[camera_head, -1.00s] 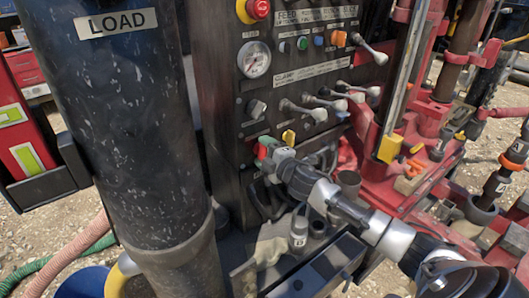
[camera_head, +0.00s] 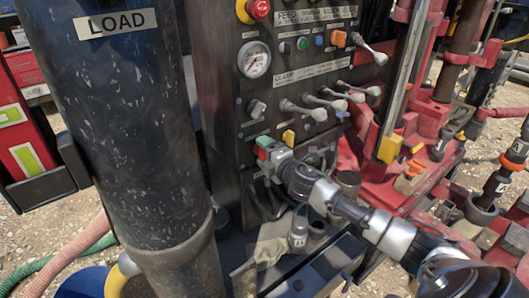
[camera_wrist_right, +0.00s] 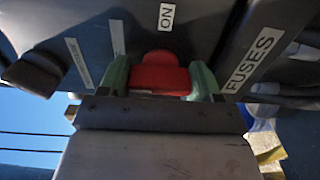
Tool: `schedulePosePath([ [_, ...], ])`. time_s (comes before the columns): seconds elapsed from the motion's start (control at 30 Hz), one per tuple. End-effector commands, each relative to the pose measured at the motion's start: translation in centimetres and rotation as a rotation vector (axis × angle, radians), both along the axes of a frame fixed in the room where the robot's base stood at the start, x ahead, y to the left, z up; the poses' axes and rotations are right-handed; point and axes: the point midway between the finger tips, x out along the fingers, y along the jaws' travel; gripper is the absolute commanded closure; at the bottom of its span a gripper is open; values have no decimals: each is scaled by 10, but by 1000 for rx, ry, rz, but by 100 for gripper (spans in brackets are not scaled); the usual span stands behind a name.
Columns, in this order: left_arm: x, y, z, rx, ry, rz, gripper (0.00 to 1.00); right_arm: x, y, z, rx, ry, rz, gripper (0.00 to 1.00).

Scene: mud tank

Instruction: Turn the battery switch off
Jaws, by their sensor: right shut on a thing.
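The red battery switch knob (camera_wrist_right: 160,74) is on the dark control panel, below an ON label (camera_wrist_right: 166,17) in the right wrist view. My right gripper (camera_wrist_right: 160,82) is shut on it, with one green finger on each side. In the head view the red knob (camera_head: 262,154) shows as a small patch beside my right gripper (camera_head: 267,149), low on the panel. The gripper hides part of the knob there, and I cannot tell its exact angle. My left gripper is not in view.
A FUSES label (camera_wrist_right: 253,60) and a dark knob (camera_wrist_right: 33,73) flank the switch in the wrist view. In the head view, several levers (camera_head: 303,109) and a pressure gauge (camera_head: 254,60) sit above it. The large LOAD cylinder (camera_head: 135,130) stands close on the left.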

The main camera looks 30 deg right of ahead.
Motion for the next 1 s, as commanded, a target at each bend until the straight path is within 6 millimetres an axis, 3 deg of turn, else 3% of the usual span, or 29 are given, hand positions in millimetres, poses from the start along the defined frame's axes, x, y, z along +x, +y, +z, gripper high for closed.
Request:
schedulePosePath([
  [0.03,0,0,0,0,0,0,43,0,1,0,-5,0,2,33],
  [0.2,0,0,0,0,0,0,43,0,0,0,-3,0,1,11],
  [0.53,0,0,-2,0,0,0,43,-5,-1,-2,-2,2,0,11],
  [1.0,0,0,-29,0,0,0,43,-83,-5,-4,-5,3,3,11],
])
